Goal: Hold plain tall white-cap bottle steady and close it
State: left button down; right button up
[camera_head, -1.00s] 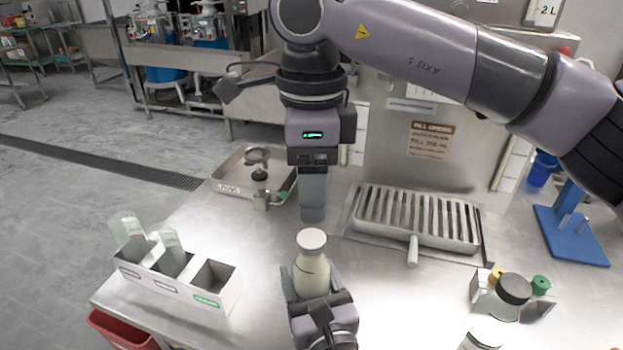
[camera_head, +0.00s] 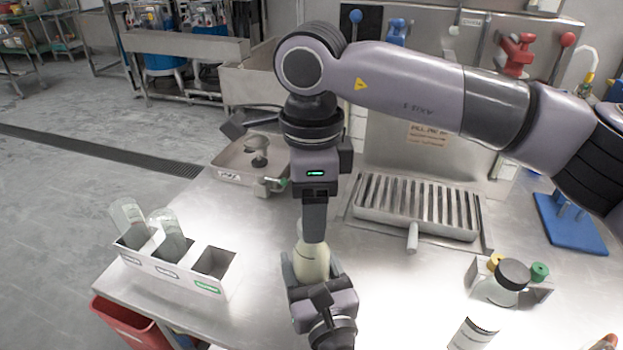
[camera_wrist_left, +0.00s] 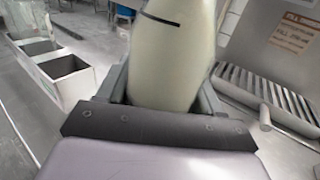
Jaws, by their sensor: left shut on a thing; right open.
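The plain tall bottle (camera_head: 312,264), pale cream, stands upright in my left gripper (camera_head: 313,272), which is shut around its body. In the left wrist view the bottle (camera_wrist_left: 172,55) sits between the left fingers, a dark line on its side; its top is out of frame. My right gripper (camera_head: 315,218) points straight down from above, its fingers at the bottle's top. It is open. The white cap is hidden behind the right fingers, so I cannot tell whether they touch it.
A divided white box (camera_head: 185,268) with clear bottles stands left. A grated drip tray (camera_head: 418,210) lies behind right. A black-capped bottle (camera_head: 512,275) and a white-labelled container (camera_head: 472,335) stand front right. A metal tray (camera_head: 235,170) sits at the back left.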

jog(key=shift+f, duration=0.95)
jog(key=c, duration=1.1)
jog(key=o, duration=1.2)
jog(key=shift+o, duration=0.2)
jog(key=shift+r, duration=0.1)
notch_tip(320, 180, up, 12)
